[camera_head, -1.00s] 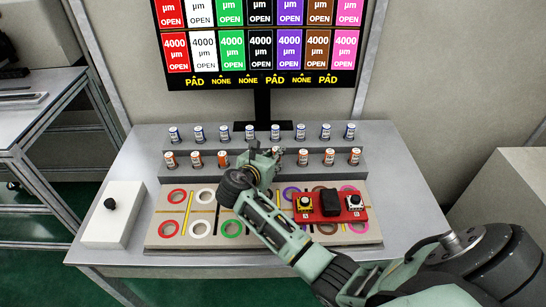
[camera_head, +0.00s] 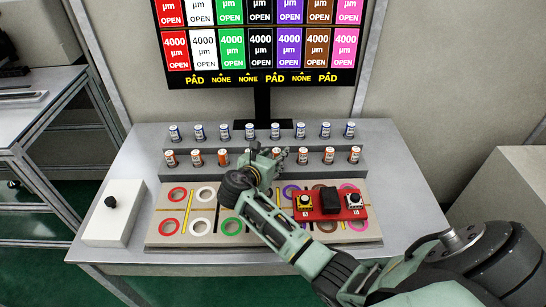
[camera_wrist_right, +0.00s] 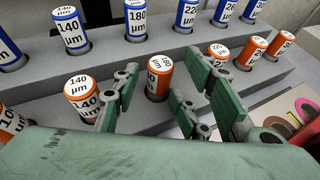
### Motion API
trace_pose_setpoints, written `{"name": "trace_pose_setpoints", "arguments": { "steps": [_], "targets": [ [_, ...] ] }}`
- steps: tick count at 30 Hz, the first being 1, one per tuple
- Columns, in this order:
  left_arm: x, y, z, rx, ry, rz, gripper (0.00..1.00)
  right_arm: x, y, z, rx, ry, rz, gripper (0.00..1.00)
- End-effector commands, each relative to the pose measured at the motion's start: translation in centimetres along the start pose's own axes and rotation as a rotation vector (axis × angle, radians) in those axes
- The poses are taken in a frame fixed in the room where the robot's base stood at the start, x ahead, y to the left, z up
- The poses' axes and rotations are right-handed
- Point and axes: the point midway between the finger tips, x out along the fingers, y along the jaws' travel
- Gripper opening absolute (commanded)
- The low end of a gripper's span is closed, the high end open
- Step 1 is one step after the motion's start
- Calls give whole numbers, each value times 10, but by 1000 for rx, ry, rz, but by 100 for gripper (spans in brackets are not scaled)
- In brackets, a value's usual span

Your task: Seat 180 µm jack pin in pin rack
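In the right wrist view an orange jack pin with a white cap marked 180 µm (camera_wrist_right: 158,77) stands upright in the front row of the stepped grey pin rack (camera_wrist_right: 62,62). My right gripper (camera_wrist_right: 152,92) is open, with its green fingers on either side of this pin. A gap shows on the pin's left; whether the right finger touches cannot be told. A blue 180 µm pin (camera_wrist_right: 135,18) stands in the row behind. In the head view my right gripper (camera_head: 262,160) reaches the front row and hides pins there. My left gripper is not in view.
Neighbouring orange pins marked 140 µm (camera_wrist_right: 82,98) and 220 µm (camera_wrist_right: 216,54) stand close by. A board with coloured rings (camera_head: 170,240) lies in front of the rack. A red block with knobs (camera_head: 330,214) sits on its right. A white box (camera_head: 112,228) stands left.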

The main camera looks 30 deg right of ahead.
Motion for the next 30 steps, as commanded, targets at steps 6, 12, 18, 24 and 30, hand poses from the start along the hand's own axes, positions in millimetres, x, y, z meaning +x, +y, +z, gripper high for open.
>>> {"name": "trace_pose_setpoints", "arguments": {
  "steps": [6, 12, 18, 24, 30],
  "targets": [
    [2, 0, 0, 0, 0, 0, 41, -3, -1, -2, -4, 16, -2, 41],
    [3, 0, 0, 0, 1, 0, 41, -38, 0, 4, -2, 13, 3, 41],
    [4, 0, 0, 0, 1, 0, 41, -83, 1, 6, -1, 9, 2, 41],
    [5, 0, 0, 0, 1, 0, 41, -114, 0, 8, -1, 7, 0, 41],
    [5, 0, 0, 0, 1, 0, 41, -125, 0, 9, -2, 5, 0, 41]
  ]
}}
